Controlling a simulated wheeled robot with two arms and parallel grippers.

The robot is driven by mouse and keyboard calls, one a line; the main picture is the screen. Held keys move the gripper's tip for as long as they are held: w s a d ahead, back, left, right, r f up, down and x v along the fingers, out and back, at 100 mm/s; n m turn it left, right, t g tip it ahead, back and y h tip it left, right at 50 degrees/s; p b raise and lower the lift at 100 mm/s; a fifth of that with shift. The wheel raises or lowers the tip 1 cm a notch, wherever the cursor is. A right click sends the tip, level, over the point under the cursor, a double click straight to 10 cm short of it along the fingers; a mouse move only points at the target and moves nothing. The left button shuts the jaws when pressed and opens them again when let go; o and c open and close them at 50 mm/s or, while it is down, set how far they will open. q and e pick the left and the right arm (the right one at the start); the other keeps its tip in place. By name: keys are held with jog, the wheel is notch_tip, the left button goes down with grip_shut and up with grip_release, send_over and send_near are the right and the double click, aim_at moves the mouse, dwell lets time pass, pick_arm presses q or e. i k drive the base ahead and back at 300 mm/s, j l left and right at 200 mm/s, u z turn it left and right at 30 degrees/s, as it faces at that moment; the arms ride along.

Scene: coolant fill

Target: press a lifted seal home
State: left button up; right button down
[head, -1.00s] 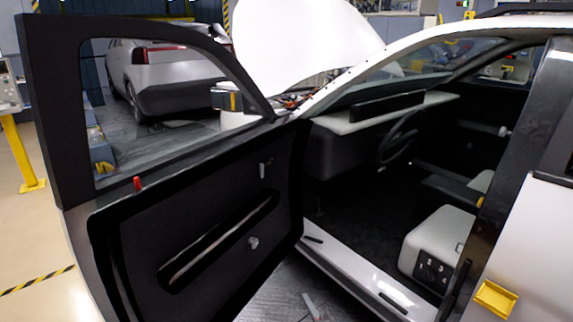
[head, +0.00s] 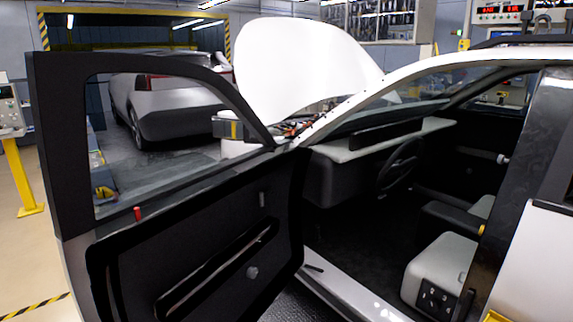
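A white car stands with its black front door (head: 190,250) swung open to the left. A thick black band (head: 97,272) borders the inner door panel; I cannot tell whether it is a seal or lifted. The door opening shows a light sill (head: 345,290) at the bottom and a dark pillar (head: 515,170) on the right. No lifted stretch of seal can be made out along the opening. Neither of my grippers is in view.
Inside the car are a steering wheel (head: 400,165) and a light seat (head: 440,268). The white hood (head: 300,70) is raised. A grey car (head: 175,100) stands behind. A yellow post (head: 20,180) stands at the left. Open floor shows at lower left.

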aim_at(318, 270)
jog(key=i+j+z, duration=0.2)
jog(key=i, duration=1.2)
jog(key=i+l, duration=0.05)
jog(key=l, duration=0.1)
